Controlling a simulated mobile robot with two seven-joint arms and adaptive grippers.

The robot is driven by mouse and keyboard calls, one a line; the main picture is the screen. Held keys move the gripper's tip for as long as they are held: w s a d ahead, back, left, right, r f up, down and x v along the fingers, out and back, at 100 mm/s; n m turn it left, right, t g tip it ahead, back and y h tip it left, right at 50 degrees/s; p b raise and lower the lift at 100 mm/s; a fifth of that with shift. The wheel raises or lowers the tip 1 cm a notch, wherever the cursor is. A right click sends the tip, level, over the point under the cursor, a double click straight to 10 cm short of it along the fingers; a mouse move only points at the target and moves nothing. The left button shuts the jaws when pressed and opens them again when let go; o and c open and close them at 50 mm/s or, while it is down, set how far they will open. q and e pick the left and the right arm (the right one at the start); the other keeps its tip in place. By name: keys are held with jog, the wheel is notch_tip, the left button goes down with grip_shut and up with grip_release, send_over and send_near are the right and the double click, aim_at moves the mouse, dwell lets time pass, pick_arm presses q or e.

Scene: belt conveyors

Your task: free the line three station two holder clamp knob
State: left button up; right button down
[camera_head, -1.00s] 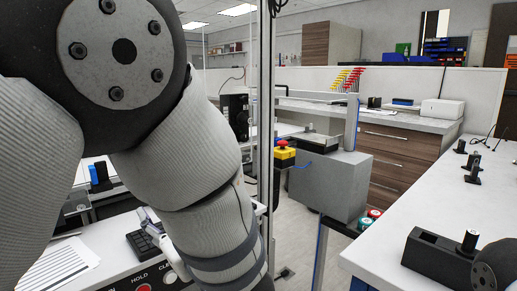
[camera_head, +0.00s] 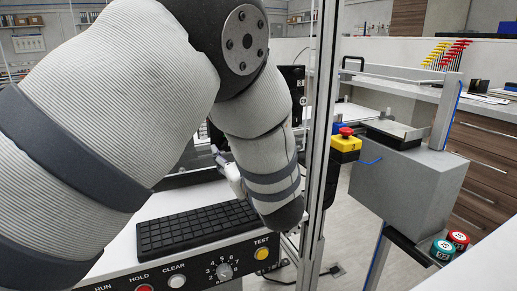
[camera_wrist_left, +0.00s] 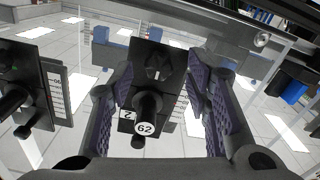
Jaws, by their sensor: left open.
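In the left wrist view, a black holder (camera_wrist_left: 160,62) stands ahead with a dark clamp knob (camera_wrist_left: 148,104) in front of it. The knob's round white end label reads 62, and a white tag (camera_wrist_left: 127,114) beside it shows a 2. My left gripper (camera_wrist_left: 160,82) is open, with one purple-padded finger on each side of the knob and holder. I cannot tell whether either finger touches them. In the head view, my left gripper (camera_head: 228,172) is mostly hidden behind my arm. My right gripper is out of view.
A second black holder (camera_wrist_left: 15,95) stands at the left in the wrist view. In the head view, a keyboard (camera_head: 195,228) lies on the control console, beside a vertical metal post (camera_head: 318,130). A yellow-and-red emergency stop (camera_head: 345,147) and grey box (camera_head: 405,185) stand right.

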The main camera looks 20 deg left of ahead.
pick_arm(q)
jog(key=shift+w+a, duration=0.45)
jog(key=shift+a, duration=0.1)
grip_shut()
jog(key=n, duration=1.9)
jog(key=shift+r, duration=0.1)
jog(key=shift+n, duration=0.5)
